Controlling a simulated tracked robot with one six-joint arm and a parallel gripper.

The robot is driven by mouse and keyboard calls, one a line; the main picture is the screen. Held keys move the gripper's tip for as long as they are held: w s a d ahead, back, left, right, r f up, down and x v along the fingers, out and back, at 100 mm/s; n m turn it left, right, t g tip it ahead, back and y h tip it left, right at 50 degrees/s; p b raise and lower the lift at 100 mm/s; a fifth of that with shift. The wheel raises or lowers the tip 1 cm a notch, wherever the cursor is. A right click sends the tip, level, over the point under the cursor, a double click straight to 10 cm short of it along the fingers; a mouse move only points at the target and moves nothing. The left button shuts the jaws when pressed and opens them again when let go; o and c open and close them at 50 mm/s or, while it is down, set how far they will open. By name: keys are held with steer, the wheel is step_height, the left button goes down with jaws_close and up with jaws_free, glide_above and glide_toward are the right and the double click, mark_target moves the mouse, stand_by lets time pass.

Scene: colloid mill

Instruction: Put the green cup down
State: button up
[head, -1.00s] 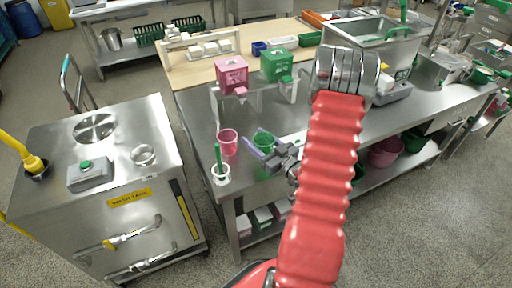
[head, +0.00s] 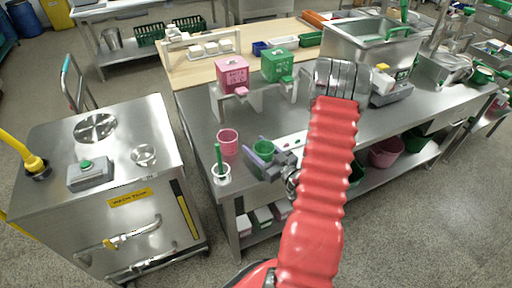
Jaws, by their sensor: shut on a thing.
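The green cup (head: 264,149) is at the front left of the steel table (head: 205,119), between the fingers of my gripper (head: 261,157). My gripper is shut on it, reaching in from the right with purple-grey fingers around its side. The cup looks upright. I cannot tell whether its base touches the table top. The pink cup (head: 228,142) stands upright to the left of the green cup, apart from it. My red arm hides part of the table to the right.
A white holder with a green-handled tool (head: 221,172) stands at the table's front left corner. A pink box (head: 232,73) and a green box (head: 279,65) sit on a raised stand behind. A steel tank (head: 110,180) stands left, across a gap.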

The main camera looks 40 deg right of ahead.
steer(key=o, duration=1.1)
steer(key=shift+s, duration=0.15)
steer(key=s, duration=1.3)
steer(key=shift+s+a+f, duration=0.15)
steer(key=shift+s+a, duration=0.15)
